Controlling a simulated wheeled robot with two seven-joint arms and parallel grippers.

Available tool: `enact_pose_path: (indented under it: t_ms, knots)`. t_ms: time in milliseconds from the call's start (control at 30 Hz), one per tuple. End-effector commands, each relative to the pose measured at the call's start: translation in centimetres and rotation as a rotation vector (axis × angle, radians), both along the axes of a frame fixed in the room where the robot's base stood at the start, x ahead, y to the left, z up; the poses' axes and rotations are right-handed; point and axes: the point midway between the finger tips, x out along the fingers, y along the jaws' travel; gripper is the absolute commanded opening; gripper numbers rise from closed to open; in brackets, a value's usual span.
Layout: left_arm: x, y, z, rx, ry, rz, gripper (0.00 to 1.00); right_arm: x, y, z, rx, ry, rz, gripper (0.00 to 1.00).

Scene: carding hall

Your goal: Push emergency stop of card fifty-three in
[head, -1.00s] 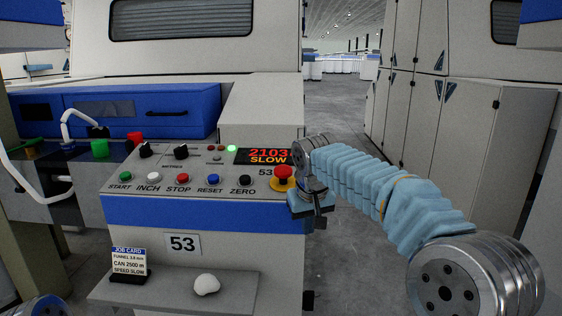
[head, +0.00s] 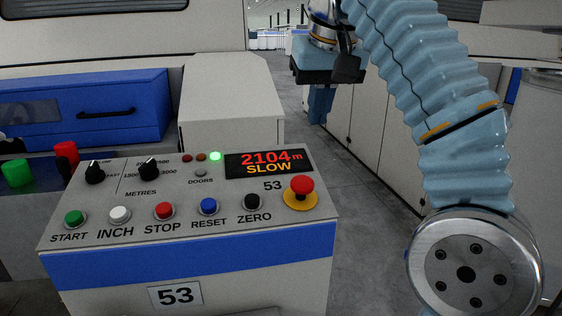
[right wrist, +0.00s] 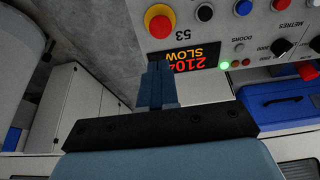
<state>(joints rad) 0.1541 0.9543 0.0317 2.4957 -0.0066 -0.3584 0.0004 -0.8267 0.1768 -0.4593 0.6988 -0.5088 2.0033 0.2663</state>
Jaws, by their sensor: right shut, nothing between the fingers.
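The emergency stop is a red mushroom button (head: 302,186) on a yellow disc, at the right end of the control panel (head: 130,236) marked 53. It also shows in the right wrist view (right wrist: 160,26), upper middle. The display (head: 268,162) reads 2104 m and SLOW in the head view. My right gripper (head: 320,108) is up behind and above the panel's right side, apart from the button. Its fingers (right wrist: 156,82) are shut and empty, pointing toward the panel in the right wrist view. My left gripper is not in view.
Start (head: 75,218), inch (head: 120,214), stop (head: 165,211), reset (head: 208,206) and zero (head: 252,202) buttons line the panel's front. Two black knobs (head: 148,168) sit behind them. A green lamp (head: 215,156) is lit. The aisle floor (head: 365,220) right of the panel is clear.

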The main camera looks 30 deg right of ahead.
Motion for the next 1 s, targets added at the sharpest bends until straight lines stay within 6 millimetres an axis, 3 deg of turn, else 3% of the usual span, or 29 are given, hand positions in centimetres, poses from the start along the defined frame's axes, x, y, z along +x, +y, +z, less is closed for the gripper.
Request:
enact_pose_path:
  t_ms: [267,700,1000]
  knots:
    - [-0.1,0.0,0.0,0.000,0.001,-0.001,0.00,0.9,-0.4,-2.7,-0.001,0.003,0.000,0.00]
    - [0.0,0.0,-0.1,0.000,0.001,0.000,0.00,4.0,-1.0,-10.9,-0.001,0.002,0.001,0.00]
    - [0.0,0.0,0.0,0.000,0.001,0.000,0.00,4.6,-1.1,-13.0,-0.001,0.000,0.001,0.00]
